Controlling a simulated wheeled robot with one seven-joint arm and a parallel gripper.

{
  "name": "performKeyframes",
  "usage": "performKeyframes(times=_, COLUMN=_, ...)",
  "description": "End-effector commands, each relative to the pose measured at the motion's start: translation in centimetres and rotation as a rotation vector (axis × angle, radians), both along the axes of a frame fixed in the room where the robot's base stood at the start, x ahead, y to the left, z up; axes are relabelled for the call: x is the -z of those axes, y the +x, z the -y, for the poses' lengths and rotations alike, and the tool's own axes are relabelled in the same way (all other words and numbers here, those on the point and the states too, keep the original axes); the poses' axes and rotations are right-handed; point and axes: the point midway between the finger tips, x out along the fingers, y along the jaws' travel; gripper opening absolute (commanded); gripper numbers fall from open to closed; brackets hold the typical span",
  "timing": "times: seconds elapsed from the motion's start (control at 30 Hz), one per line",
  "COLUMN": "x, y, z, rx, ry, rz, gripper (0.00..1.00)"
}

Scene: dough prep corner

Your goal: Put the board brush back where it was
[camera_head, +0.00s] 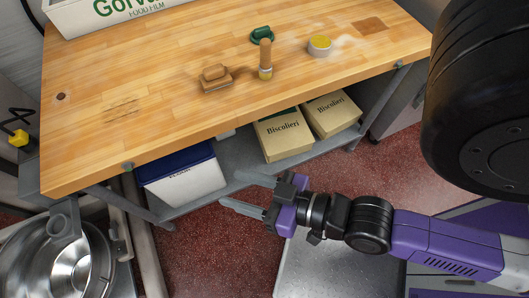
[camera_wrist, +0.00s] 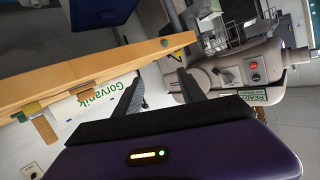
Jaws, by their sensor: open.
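A wooden block with a raised grip, which looks like the board brush (camera_head: 216,80), sits on the wooden worktop (camera_head: 160,60), left of the middle. A wooden block shape, perhaps the same brush, shows at the table edge in the wrist view (camera_wrist: 84,92). My gripper (camera_head: 230,188) is open and empty, in front of the table and below its top. Its two fingers point left in the head view and are apart in the wrist view (camera_wrist: 157,82). No bristles can be made out.
Right of the brush stand an upright wooden-handled tool (camera_head: 265,58), a green object (camera_head: 262,36) and a yellow-topped round item (camera_head: 319,46). Faint lines (camera_head: 123,108) and a brown patch (camera_head: 370,26) mark the top. The worktop's left is mostly clear.

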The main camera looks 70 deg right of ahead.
Motion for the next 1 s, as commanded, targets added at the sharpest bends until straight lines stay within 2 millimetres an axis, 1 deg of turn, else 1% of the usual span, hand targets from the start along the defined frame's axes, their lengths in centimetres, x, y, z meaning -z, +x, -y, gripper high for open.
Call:
performKeyframes(times=0.03, x=-0.2, y=-2.0, z=0.2, rx=-0.029, ry=-0.040, rz=-0.014, gripper=0.47)
performKeyframes(times=0.1, x=-0.9, y=-3.7, z=0.6, rx=-0.061, ry=-0.087, rz=-0.014, gripper=0.47)
performKeyframes(times=0.2, x=-1.7, y=-5.3, z=1.0, rx=-0.100, ry=-0.136, rz=-0.011, gripper=0.47)
performKeyframes(times=0.3, x=-2.2, y=-6.0, z=1.2, rx=-0.122, ry=-0.161, rz=-0.008, gripper=0.47)
performKeyframes(times=0.9, x=-2.3, y=-6.2, z=1.3, rx=-0.126, ry=-0.166, rz=-0.007, gripper=0.47)
performKeyframes(times=0.93, x=-2.3, y=-6.2, z=1.3, rx=-0.126, ry=-0.166, rz=-0.007, gripper=0.45)
performKeyframes(times=0.97, x=-2.3, y=-6.2, z=1.3, rx=-0.126, ry=-0.165, rz=-0.007, gripper=0.40)
performKeyframes(times=1.0, x=-2.3, y=-6.2, z=1.3, rx=-0.126, ry=-0.165, rz=-0.007, gripper=0.36)
